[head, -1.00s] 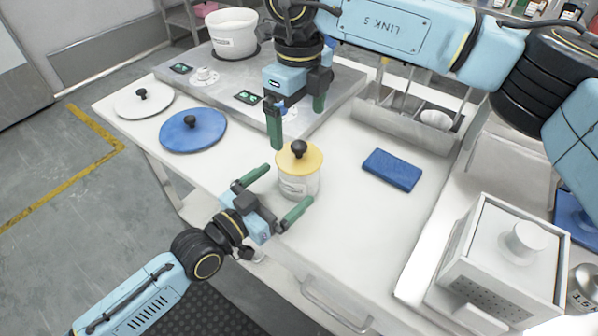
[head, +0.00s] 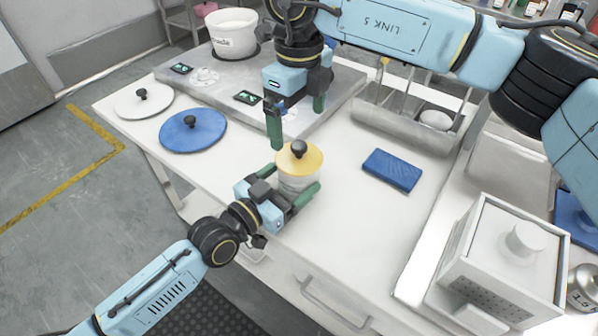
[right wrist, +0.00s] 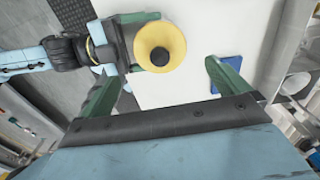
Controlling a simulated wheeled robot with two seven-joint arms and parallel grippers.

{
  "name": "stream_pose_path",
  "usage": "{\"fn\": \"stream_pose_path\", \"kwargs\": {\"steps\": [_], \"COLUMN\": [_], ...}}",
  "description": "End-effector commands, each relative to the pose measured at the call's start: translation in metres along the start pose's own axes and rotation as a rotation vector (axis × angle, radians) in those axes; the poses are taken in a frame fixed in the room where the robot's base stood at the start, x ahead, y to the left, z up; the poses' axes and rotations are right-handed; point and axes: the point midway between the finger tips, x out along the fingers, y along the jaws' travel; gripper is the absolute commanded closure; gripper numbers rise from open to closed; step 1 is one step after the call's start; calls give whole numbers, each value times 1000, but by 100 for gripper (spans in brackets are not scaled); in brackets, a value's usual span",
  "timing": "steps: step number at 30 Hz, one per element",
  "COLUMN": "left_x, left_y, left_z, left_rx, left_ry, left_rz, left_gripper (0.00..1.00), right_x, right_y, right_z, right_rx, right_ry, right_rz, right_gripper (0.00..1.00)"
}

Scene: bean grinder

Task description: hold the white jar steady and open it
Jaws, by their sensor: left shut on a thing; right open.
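The white jar (head: 296,184) stands upright on the white table. Its yellow lid (head: 312,160) with a black knob (head: 298,148) is on top. My left gripper (head: 297,188) is shut on the jar's body, below the lid, with green fingers on either side. My right gripper (head: 296,120) is open and empty, above and behind the jar. In the right wrist view the yellow lid (right wrist: 174,30) and its knob (right wrist: 160,56) lie beyond my right gripper's spread green fingers (right wrist: 165,85). The jar's body is hidden there by the lid.
A blue lid (head: 210,135) and a white lid (head: 128,108) lie at the left. A blue cloth (head: 392,170) lies right of the jar. A stove (head: 220,92) with a white pot (head: 232,40) is behind. A metal rack (head: 400,125) and a white box (head: 500,260) stand at right.

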Motion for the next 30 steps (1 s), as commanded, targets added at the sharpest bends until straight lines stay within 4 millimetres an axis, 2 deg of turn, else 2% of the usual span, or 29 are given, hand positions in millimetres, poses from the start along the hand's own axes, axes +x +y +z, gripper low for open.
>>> {"fn": "stream_pose_path", "kwargs": {"steps": [3,5,12,16,20,30], "left_x": [0,0,0,0,0,0], "left_y": [0,0,0,0,0,0], "left_z": [0,0,0,0,0,0], "left_rx": [0,0,0,0,0,0], "left_ry": [0,0,0,0,0,0], "left_rz": [0,0,0,0,0,0], "left_gripper": [61,61,61,61,61,61], "right_x": [0,-2,-41,-47,-33,31], "right_y": [0,0,-1,0,0,0], "right_z": [0,0,1,0,0,-1], "right_rx": [0,10,200,259,264,263], "right_ry": [0,-1,-2,1,3,3], "right_rz": [0,-1,-3,0,1,2], "right_gripper": [0,0,0,0,0,0]}}
